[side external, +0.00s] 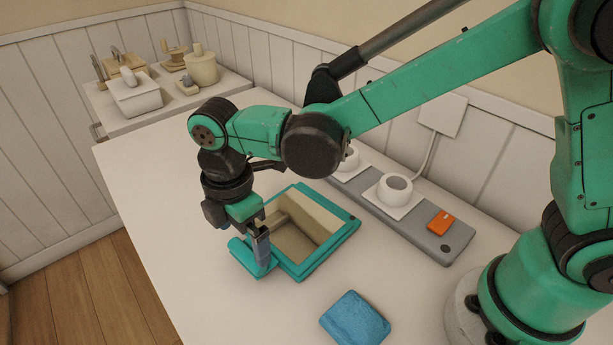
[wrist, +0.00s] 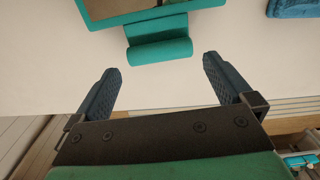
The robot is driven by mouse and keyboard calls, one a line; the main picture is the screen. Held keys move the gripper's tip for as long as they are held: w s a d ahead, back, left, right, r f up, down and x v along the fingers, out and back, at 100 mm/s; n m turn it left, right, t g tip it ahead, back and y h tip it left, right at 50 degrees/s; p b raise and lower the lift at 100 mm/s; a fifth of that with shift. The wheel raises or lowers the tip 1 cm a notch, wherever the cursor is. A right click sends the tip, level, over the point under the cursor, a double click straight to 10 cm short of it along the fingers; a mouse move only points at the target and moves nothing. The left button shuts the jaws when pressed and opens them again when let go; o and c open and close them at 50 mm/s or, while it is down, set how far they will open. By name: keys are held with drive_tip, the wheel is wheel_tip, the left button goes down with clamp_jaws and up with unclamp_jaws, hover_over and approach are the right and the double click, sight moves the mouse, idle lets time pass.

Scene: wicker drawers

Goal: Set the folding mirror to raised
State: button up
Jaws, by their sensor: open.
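The folding mirror has a teal frame (side external: 330,244) around a reflective pane (side external: 312,225). It lies low and close to flat on the white table, with a teal rounded bar (side external: 247,262) along its near-left edge. In the wrist view the teal bar (wrist: 160,50) is ahead of my gripper, with part of the frame above it. My gripper (side external: 262,254) points down beside the bar. In the wrist view its two fingers (wrist: 166,76) are wide apart with nothing between them. I cannot tell whether a finger touches the bar.
A folded blue cloth (side external: 355,318) lies near the front of the white table (side external: 180,190). A grey power strip (side external: 455,240) with an orange switch (side external: 441,222) and a white plug (side external: 394,190) lies along the wall. White containers (side external: 136,97) stand on the unit at the back left.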

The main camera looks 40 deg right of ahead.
sight(246, 251)
drive_tip(key=shift+f, duration=1.7)
drive_tip(key=shift+c, duration=0.2)
clamp_jaws()
drive_tip(key=shift+r, duration=0.1)
